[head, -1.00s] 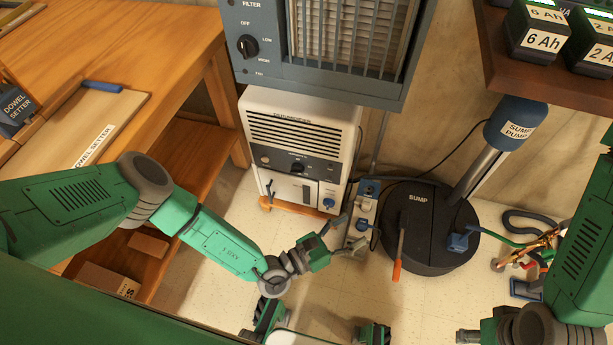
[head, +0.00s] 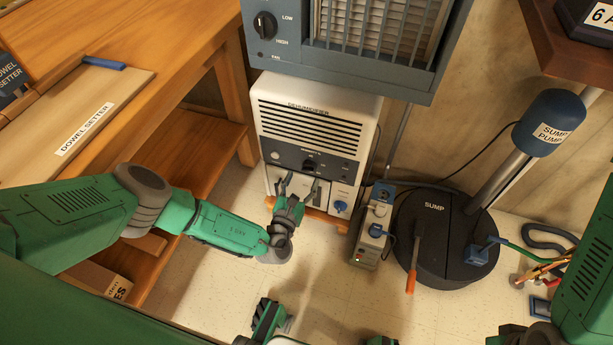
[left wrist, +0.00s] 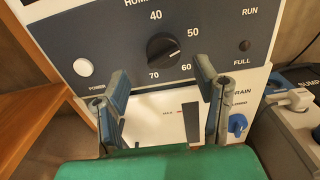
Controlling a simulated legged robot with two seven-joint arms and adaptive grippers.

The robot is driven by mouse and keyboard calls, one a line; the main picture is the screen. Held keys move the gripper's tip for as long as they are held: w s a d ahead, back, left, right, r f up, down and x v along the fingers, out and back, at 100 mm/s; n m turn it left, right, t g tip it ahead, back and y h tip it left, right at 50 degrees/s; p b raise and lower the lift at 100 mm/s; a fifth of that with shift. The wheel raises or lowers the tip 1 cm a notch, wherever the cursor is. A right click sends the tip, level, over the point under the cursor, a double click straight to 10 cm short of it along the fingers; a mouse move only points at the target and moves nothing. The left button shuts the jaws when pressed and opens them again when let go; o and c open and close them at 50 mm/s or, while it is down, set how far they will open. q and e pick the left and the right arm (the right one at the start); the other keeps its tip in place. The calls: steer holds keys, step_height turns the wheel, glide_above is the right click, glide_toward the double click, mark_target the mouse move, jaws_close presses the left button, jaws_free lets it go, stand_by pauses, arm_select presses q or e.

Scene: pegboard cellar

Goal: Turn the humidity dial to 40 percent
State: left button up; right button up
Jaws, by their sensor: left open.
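My left gripper (head: 299,185) is open and empty in front of the machine, just below the dial. In the left wrist view its fingers (left wrist: 160,78) stand apart to either side, below the dial and not touching it. My right gripper (head: 500,338) is mostly cut off at the bottom right.
A wooden bench (head: 160,40) stands left of the dehumidifier. A power strip (head: 374,228) and the black sump lid (head: 425,245) with an orange-handled tool (head: 412,275) lie to its right. The filter unit (head: 390,75) overhangs above. A blue drain knob (left wrist: 237,124) sits low on the front.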

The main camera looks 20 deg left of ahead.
mark_target(308, 169)
arm_select(q)
steer(key=w, duration=0.1)
steer(key=w+d+b, duration=0.1)
steer(key=w, duration=0.1)
steer(key=shift+w+b, duration=0.2)
steer(key=shift+b, duration=0.1)
steer(key=shift+w+r, duration=0.1)
steer(key=shift+w, duration=0.15)
steer(key=shift+a, duration=0.15)
arm_select(e)
steer(key=f, duration=0.2)
steer(key=shift+d+f, duration=0.3)
arm_select(q)
steer(key=shift+a, duration=0.1)
arm_select(e)
steer(key=shift+a, duration=0.1)
arm_select(q)
steer(key=c, duration=1.1)
steer(key=shift+c, duration=0.2)
